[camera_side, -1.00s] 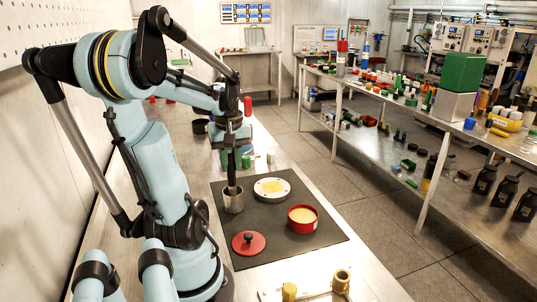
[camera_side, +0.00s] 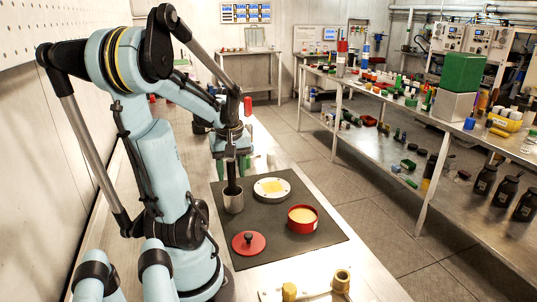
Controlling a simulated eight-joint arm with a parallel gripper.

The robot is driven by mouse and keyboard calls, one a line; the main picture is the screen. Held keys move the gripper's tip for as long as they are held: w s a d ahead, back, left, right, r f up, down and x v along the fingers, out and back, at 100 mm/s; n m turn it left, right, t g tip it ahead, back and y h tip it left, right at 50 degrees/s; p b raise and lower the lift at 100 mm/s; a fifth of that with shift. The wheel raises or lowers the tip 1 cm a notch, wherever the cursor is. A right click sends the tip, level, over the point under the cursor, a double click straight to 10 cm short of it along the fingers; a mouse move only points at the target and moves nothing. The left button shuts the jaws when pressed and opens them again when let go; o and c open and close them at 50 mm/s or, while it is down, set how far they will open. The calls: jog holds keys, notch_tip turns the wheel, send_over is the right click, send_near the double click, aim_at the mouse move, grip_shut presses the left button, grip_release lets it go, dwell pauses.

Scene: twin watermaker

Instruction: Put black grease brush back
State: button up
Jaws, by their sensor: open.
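The black grease brush (camera_side: 232,180) stands nearly upright with its lower end inside a small metal cup (camera_side: 233,203) at the left of the dark mat. My gripper (camera_side: 230,152) is directly above the cup, around or just over the top of the brush. Its jaws are open, but the fingers are small and hard to tell apart from the brush top. The brush's lower end is hidden in the cup.
On the dark mat (camera_side: 318,239) are a white round flange (camera_side: 272,188), a red tin of yellow grease (camera_side: 302,219) and a red lid with a black knob (camera_side: 249,243). Brass fittings (camera_side: 341,281) stand at the front edge. Green containers are partly hidden behind my gripper.

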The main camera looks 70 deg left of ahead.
jog(key=shift+r, duration=0.1)
notch_tip(320, 180, up, 12)
jog(key=d, duration=0.1)
jog(key=shift+d, duration=0.25)
dwell(0.4)
jog(key=w+d+f+m+t, duration=0.2)
jog(key=w+d+m, duration=0.3)
jog(key=d, duration=0.3)
jog(key=w+d+f+m+t+h, duration=0.1)
jog(key=w+d+f+m+t, duration=0.1)
jog(key=w+d+m, duration=0.3)
jog(key=w+d+f+m+t, duration=0.3)
jog(key=d+m, duration=0.5)
jog(key=d, duration=0.4)
jog(key=shift+w+f, duration=0.65)
jog(key=shift+w, duration=0.5)
